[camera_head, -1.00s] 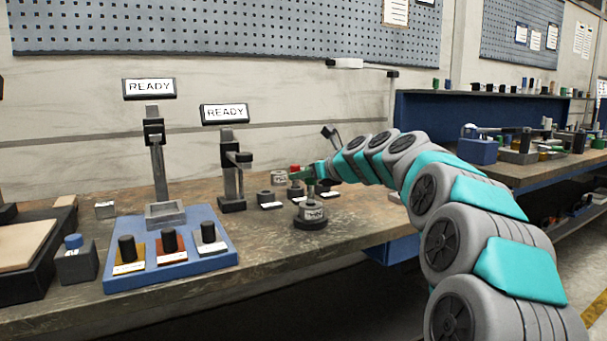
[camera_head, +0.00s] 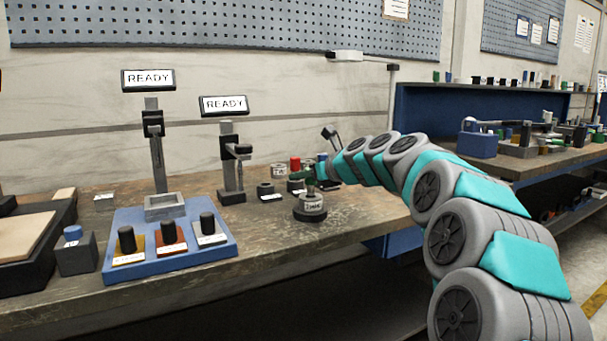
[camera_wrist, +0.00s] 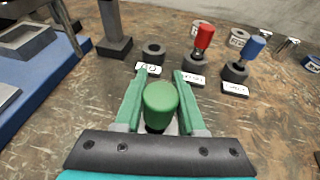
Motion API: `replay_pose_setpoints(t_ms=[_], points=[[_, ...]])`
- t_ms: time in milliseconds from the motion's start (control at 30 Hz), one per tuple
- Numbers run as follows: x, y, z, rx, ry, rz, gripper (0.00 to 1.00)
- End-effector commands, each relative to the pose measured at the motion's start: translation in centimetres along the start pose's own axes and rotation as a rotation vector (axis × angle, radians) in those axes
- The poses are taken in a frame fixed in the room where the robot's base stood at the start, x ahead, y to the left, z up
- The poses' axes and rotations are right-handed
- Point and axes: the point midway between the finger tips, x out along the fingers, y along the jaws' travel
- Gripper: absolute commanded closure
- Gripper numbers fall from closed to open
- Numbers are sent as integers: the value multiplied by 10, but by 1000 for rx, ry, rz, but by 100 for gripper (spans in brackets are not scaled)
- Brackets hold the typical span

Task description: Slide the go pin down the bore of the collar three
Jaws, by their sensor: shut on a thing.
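The go pin, with a green handle (camera_wrist: 160,104), sits between the two green fingers of my gripper (camera_wrist: 162,78) in the wrist view. My gripper is shut on it. In the head view my gripper (camera_head: 311,176) holds the pin over the labelled grey collar (camera_head: 312,203), which stands on a round black base (camera_head: 310,215). I take this as collar three, but its label is too small to read surely. The pin's lower part reaches the collar's top. How deep it sits in the bore cannot be told; the handle hides the bore in the wrist view.
A black holder (camera_wrist: 153,49) stands empty behind my gripper. Red-handled (camera_wrist: 204,38) and blue-handled (camera_wrist: 252,47) pins stand in holders to its right, with other collars (camera_wrist: 239,38) behind. A blue tray (camera_head: 172,265) with black-knobbed pieces lies left.

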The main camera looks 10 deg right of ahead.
Motion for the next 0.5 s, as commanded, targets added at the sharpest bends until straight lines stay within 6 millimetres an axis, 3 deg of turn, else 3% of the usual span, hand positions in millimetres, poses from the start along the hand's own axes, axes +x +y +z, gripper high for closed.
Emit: replay_pose_setpoints(t_ms=[500], points=[[4, 1, -12, 0, 1, 2, 100]])
